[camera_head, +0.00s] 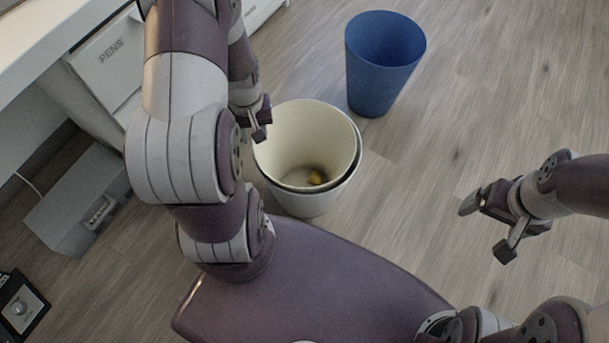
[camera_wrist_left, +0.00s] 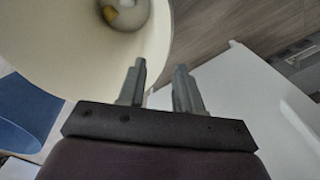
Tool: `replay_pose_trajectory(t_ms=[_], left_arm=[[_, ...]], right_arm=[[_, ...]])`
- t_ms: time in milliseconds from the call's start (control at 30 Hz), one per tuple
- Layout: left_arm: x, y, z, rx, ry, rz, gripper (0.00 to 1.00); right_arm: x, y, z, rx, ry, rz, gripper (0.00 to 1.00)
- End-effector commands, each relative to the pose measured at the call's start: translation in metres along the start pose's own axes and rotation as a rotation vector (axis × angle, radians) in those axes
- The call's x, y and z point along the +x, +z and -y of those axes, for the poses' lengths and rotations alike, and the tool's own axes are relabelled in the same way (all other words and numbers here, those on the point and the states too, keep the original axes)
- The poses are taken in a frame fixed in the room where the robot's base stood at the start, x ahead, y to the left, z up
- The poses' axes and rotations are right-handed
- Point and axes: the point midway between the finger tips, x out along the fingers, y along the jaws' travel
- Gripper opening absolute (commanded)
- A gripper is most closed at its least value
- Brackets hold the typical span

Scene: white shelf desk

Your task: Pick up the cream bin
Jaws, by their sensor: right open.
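The cream bin (camera_head: 300,135) stands open-topped on the floor near the middle of the head view, with a small yellow item (camera_head: 316,178) at its bottom. It appears nested in a pale outer bin (camera_head: 305,207), with a dark gap between their rims. My left gripper (camera_head: 261,120) is at the cream bin's upper left rim. In the left wrist view, its fingers (camera_wrist_left: 160,87) are apart, and the cream bin (camera_wrist_left: 70,50) fills the upper left, its rim close to the fingers; contact cannot be told. My right gripper (camera_head: 488,228) is open and empty, right of the bin.
A blue bin (camera_head: 383,65) stands behind and right of the cream bin. A white desk with a drawer (camera_head: 110,62) marked PENS is at the left. A grey box (camera_head: 75,205) lies below it. The wooden floor (camera_head: 520,90) at the right is clear.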

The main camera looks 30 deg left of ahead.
Motion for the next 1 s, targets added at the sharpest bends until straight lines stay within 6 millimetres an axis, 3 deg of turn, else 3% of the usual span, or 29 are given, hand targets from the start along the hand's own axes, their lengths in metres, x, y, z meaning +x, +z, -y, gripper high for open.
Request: replay_pose_trajectory(t_ms=[200, 300, 500, 600, 633, 1000], left_arm=[[0.043, 0.009, 0.005, 0.000, 0.000, 0.000, 0.34], [0.054, 0.009, 0.004, 0.001, 0.000, 0.001, 0.34], [0.050, 0.008, 0.004, 0.001, 0.000, 0.000, 0.34], [0.050, 0.008, 0.004, 0.001, 0.000, 0.000, 0.02], [0.050, 0.008, 0.004, 0.001, 0.000, 0.000, 0.00], [0.050, 0.008, 0.004, 0.001, 0.000, 0.000, 0.00]], right_arm=[[0.042, 0.005, 0.000, 0.000, 0.000, 0.000, 0.94], [0.049, 0.006, 0.000, 0.000, 0.000, 0.000, 0.94], [0.045, 0.005, 0.000, 0.000, 0.000, 0.000, 0.94], [0.045, 0.005, 0.000, 0.000, 0.000, -0.001, 0.94], [0.045, 0.005, 0.000, 0.000, 0.000, -0.001, 0.94], [0.045, 0.005, 0.000, 0.000, 0.000, 0.000, 0.94]])
